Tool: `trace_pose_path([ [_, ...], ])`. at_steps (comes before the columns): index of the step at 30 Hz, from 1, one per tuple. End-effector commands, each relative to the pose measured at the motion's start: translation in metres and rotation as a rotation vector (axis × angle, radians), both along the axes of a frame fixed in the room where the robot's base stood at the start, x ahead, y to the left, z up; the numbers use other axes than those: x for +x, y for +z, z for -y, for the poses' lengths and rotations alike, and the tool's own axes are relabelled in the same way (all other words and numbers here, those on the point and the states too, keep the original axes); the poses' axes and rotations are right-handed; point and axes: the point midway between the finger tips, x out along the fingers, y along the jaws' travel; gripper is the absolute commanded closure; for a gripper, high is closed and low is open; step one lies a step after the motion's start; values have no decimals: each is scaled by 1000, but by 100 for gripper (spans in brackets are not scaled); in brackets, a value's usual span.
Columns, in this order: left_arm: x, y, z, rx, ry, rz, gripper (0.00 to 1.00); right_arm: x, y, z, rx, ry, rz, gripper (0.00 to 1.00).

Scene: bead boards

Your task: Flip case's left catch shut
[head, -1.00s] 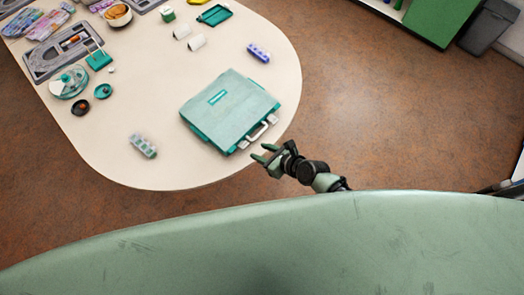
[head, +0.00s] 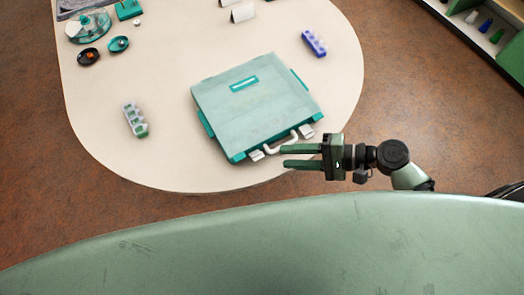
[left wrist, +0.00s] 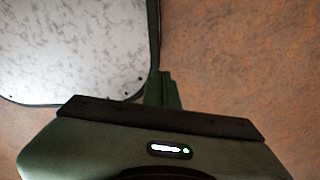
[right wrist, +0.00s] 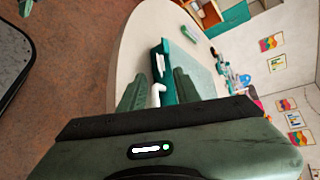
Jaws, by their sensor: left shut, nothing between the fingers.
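The teal case (head: 250,105) lies closed on the table, its white handle (head: 282,145) on the front edge facing me. A pale left catch (head: 257,155) and right catch (head: 307,131) stick out on either side of the handle; I cannot tell how far each is folded. My right gripper (head: 284,156) is open, its fingertips just in front of the handle, right of the left catch. In the right wrist view the case's teal edge (right wrist: 163,48) and white handle (right wrist: 158,92) show between the open fingers (right wrist: 158,92). My left gripper (left wrist: 162,90) is shut and empty, away from the case.
The cream table (head: 190,170) has a pill box (head: 135,120) left of the case and a blue-purple box (head: 314,43) behind right. Small dark and teal dishes (head: 118,44) stand at back left. A pale speckled surface (left wrist: 75,45) shows beside my left gripper.

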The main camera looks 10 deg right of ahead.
Motion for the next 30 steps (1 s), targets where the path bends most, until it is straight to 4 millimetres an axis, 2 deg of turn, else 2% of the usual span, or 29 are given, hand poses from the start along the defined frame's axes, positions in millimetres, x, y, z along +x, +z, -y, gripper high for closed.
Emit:
trace_pose_path([
  [5, -15, 2, -16, 19, -3, -20, 100, 3, -1, -13, 0, 17, 24, 68],
  [15, -18, 10, -17, 21, -2, -25, 100, 21, -20, -58, -1, 14, 21, 68],
  [20, -14, 11, -15, 19, -1, -20, 100, 24, -25, -67, -4, 15, 21, 68],
  [27, -11, 11, -12, 15, -1, -16, 100, 24, -26, -68, -5, 15, 21, 68],
  [28, -11, 11, -12, 15, -1, -15, 100, 24, -26, -67, -5, 15, 21, 70],
  [30, -11, 11, -12, 15, -1, -15, 100, 24, -26, -67, -5, 15, 21, 90],
])
